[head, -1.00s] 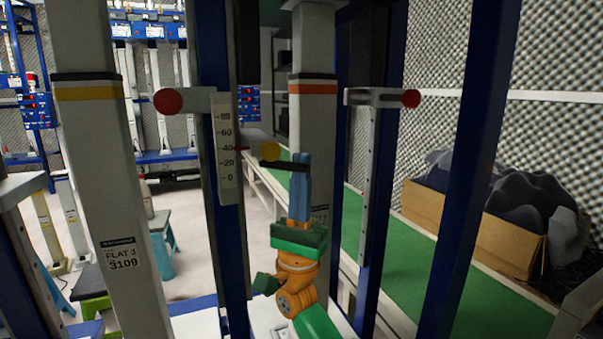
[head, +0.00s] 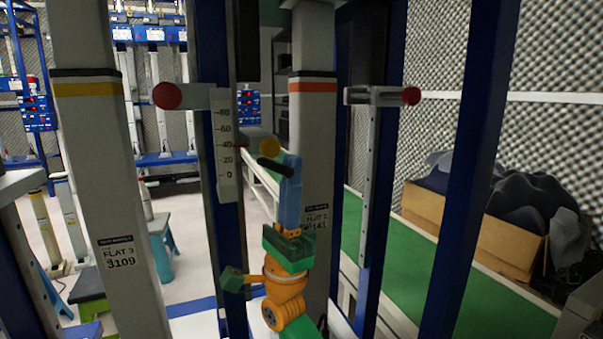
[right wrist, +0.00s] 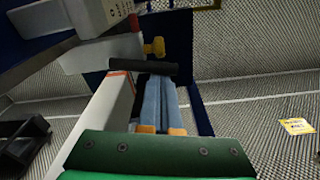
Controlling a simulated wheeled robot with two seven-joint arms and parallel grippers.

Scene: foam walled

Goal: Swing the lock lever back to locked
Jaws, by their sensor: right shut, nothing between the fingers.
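The lock lever shows as a short black bar (head: 270,164) by a yellow knob (head: 270,146), beside the white scale plate. Its right end slants down across my right gripper's fingers. In the right wrist view the black bar (right wrist: 143,69) lies across the fingertips, with the yellow knob (right wrist: 155,47) just beyond it. My right gripper (head: 291,158) has blue fingers, shut together and empty, pointing up at the bar. They look very close to it or touching; I cannot tell which. The right wrist view also shows the shut fingers (right wrist: 158,85). My left gripper is out of view.
Blue uprights and white columns stand close on both sides. Red knobs on grey arms stick out at left (head: 167,95) and right (head: 411,95). A scale plate (head: 224,145) is left of the lever. A green belt (head: 400,240) and cardboard box (head: 475,225) lie behind.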

